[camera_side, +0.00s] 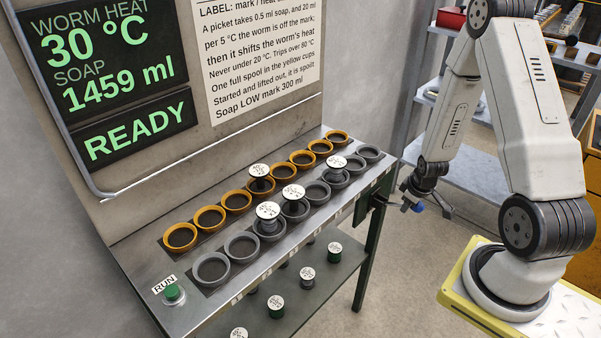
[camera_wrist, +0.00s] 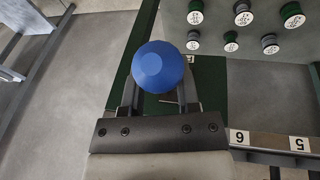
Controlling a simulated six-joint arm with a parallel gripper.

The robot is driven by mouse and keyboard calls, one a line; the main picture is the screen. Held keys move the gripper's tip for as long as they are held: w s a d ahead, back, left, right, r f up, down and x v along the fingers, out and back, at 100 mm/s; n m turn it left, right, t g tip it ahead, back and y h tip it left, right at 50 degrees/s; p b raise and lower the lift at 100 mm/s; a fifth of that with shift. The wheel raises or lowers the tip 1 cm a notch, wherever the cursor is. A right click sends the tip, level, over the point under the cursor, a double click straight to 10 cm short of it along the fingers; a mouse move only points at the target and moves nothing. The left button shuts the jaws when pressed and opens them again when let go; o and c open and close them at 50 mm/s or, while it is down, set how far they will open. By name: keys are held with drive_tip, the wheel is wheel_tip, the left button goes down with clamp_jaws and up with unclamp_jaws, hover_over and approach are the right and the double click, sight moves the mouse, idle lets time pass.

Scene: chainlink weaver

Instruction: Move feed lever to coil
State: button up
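The feed lever's blue round knob (camera_wrist: 158,67) shows large in the wrist view, in line with my gripper (camera_wrist: 158,88). One finger shows on each side below it, and the knob covers the space between the fingertips. In the side view the knob (camera_side: 418,207) is small, off the right end of the machine, with my gripper (camera_side: 420,198) right at it. I cannot tell whether the fingers touch the knob. The lever's arm is mostly hidden, and its position markings cannot be read.
The machine's panel (camera_side: 120,245) carries orange and grey cups, some holding spools. A green RUN button (camera_side: 173,293) is at its near left. More spools stand on the lower shelf (camera_side: 318,277). The display (camera_side: 105,75) reads READY, 30 °C and 1459 ml. A rack stands behind my arm.

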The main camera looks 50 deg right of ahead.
drive_tip(key=shift+o, duration=0.7)
drive_tip(key=shift+a, duration=0.1)
drive_tip(key=shift+v, duration=3.9)
